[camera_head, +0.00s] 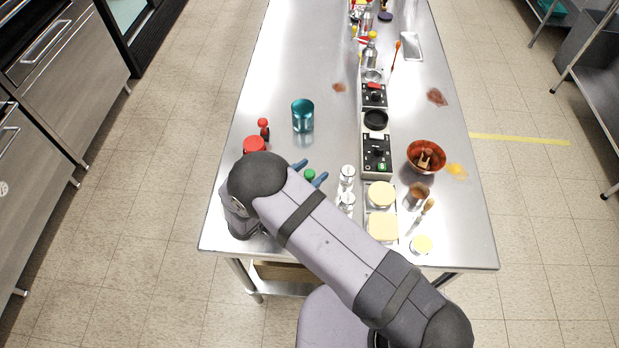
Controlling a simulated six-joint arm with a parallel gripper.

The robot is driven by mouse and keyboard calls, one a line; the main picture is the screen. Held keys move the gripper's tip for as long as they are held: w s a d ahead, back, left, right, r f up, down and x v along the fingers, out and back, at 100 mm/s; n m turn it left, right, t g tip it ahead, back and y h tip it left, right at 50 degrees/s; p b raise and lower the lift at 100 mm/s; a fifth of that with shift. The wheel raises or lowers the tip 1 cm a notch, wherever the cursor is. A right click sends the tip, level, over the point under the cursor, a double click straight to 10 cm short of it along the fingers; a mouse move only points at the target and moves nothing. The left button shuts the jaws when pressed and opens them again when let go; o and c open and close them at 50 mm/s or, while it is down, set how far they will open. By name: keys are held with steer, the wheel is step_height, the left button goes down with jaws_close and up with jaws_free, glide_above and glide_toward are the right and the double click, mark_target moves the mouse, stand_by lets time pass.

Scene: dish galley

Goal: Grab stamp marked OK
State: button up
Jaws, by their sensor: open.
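No OK marking can be read in this view, so I cannot tell for certain which object is the stamp. A small green-topped object (309,174) stands on the steel table between the two blue fingertips of my gripper (311,171). The fingers are open around or just above it; contact cannot be made out. A small red-topped object (264,124) with a dark base stands to the upper left, and a larger red round object (254,145) is just below it, beside my arm. My arm hides the rest of the gripper and the table beneath.
A teal glass (303,115) stands above the gripper. Clear shakers (347,174) are close to its right, then a row of black devices (377,155) and pale-topped containers (381,194). A red-brown bowl (426,150) is farther right. The table's upper left is clear.

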mark_target(310, 173)
steer(key=c, duration=1.1)
steer(key=shift+r, duration=0.1)
steer(key=shift+r+b, duration=1.45)
steer(key=shift+r, duration=2.95)
steer(key=shift+d+r, duration=0.1)
steer(key=shift+r, duration=0.4)
